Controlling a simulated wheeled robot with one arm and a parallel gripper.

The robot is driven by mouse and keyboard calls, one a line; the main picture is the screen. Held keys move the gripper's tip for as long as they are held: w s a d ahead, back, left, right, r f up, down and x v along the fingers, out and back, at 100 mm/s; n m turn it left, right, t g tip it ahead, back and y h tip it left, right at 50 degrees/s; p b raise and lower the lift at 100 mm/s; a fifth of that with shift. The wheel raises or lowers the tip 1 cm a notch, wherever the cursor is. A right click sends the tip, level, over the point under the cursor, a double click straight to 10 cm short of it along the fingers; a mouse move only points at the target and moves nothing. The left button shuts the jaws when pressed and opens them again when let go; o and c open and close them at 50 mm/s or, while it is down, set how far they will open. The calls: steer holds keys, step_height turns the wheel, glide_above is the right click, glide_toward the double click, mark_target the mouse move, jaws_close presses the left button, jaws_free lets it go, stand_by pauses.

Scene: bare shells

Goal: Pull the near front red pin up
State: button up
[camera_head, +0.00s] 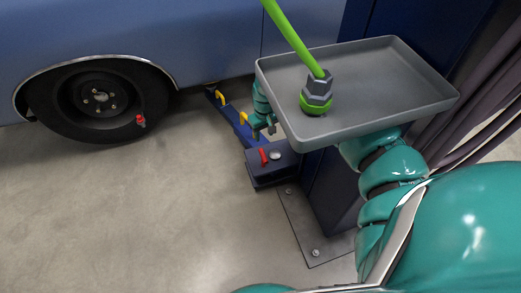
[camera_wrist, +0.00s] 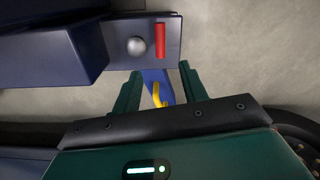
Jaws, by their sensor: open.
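The red pin (camera_head: 263,157) stands on the dark blue block (camera_head: 272,177) at the foot of the column. In the wrist view the red pin (camera_wrist: 160,40) shows beside a silver round knob (camera_wrist: 138,46), above my fingertips in the picture. My gripper (camera_head: 264,131) is near the block in the head view, just behind the pin in the picture. In the wrist view my gripper (camera_wrist: 160,80) has its two fingers apart, with nothing held between them. The pin is not between the fingers. Part of my wrist is hidden behind the grey tray.
A grey tray (camera_head: 425,95) holding a green rod with a grey nut (camera_head: 318,88) overhangs my arm. A blue lift arm with yellow pieces (camera_head: 221,98) runs toward the blue car (camera_head: 190,40). The car's wheel (camera_head: 75,97) is at left. Open floor (camera_head: 150,210) lies in front.

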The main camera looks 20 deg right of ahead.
mark_target(263, 155)
step_height(263, 155, down, 17)
steer(key=b, duration=0.8)
steer(key=shift+f, duration=0.1)
jaws_close()
